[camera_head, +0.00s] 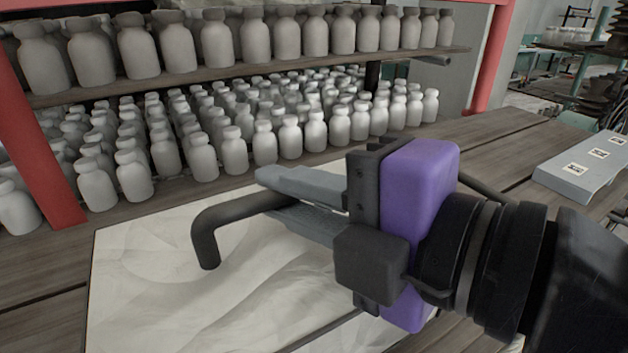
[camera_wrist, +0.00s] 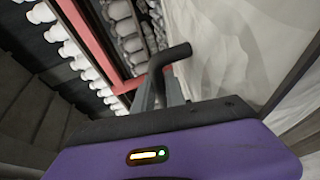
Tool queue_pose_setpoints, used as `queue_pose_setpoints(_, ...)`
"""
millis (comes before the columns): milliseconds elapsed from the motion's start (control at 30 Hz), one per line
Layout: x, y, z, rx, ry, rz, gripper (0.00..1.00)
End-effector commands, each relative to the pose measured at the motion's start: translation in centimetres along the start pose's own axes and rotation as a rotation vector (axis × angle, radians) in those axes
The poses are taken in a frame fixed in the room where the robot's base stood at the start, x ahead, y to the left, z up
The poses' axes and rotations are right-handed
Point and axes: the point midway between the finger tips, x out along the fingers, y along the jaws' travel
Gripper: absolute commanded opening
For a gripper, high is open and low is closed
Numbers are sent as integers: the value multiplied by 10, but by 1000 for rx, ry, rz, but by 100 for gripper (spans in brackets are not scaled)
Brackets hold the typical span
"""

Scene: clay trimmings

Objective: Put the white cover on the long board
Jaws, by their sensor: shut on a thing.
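The white cover (camera_head: 270,275) looks like a large flat pale panel with faint marbled lines, lying over the wooden table in the head view. It also shows on the right of the wrist view (camera_wrist: 235,45). A black bent handle (camera_head: 206,240) comes down to its surface at the left; the far end is hidden behind my gripper. My gripper (camera_head: 270,193) is shut on this handle, which also shows in the wrist view (camera_wrist: 170,57). Whether the panel rests or is slightly raised, I cannot tell. I cannot make out the long board for certain.
Shelves of several grey bottles (camera_head: 235,150) stand right behind the panel, with red posts (camera_head: 45,165) at the sides. A pale long block (camera_head: 580,172) with square printed codes lies at the right. The wooden tabletop (camera_head: 490,145) is clear between it and the bottles.

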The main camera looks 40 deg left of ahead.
Motion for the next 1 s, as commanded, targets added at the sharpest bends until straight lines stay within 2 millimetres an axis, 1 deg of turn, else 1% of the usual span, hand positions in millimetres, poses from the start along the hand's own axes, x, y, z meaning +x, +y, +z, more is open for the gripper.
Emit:
queue_pose_setpoints(233,1,-3,0,-1,0,1,0)
queue_pose_setpoints(267,1,-2,0,-1,0,0,20)
queue_pose_setpoints(300,0,-2,0,0,0,0,28)
queue_pose_setpoints(367,0,-2,0,0,0,0,38)
queue_pose_setpoints(800,0,-2,0,0,0,0,38)
queue_pose_setpoints(900,0,2,0,0,0,0,38)
queue_pose_setpoints(933,-1,2,0,0,0,0,38)
queue_pose_setpoints(1000,-10,-1,1,-2,-4,1,38)
